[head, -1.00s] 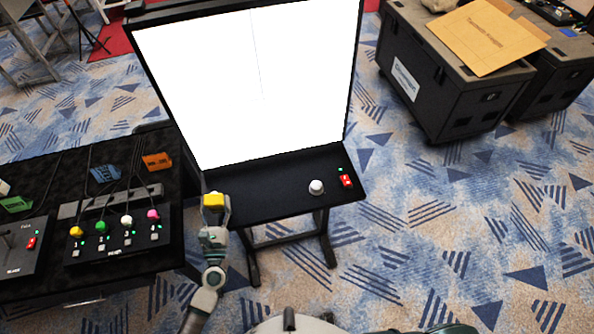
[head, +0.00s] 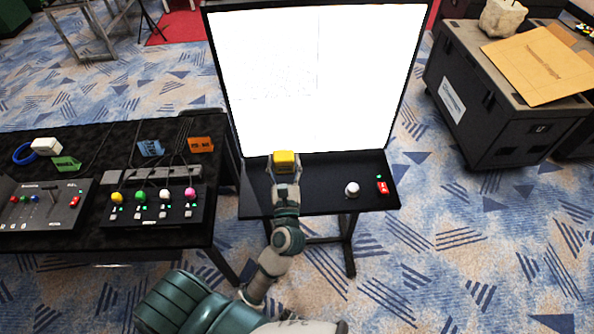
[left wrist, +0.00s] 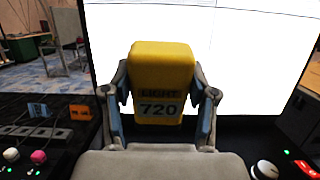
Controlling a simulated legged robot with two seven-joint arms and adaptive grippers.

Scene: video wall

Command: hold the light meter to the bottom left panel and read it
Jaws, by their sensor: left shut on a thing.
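My left gripper (head: 285,172) is shut on the yellow light meter (head: 284,160), just in front of the lower left part of the bright white screen (head: 300,80). In the left wrist view the light meter (left wrist: 161,80) stands upright between the fingers, and its display reads "LIGHT 720". Thin lines divide the screen into panels, seen faintly. The meter overlaps the screen's bottom edge in the head view; I cannot tell whether it touches. My right gripper is not in view.
A black shelf (head: 320,200) below the screen bears a white knob (head: 352,188) and a red switch (head: 383,187). A black table with a control box (head: 155,208) of coloured knobs stands at left. A dark case (head: 480,110) with a brown envelope (head: 540,65) stands at right.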

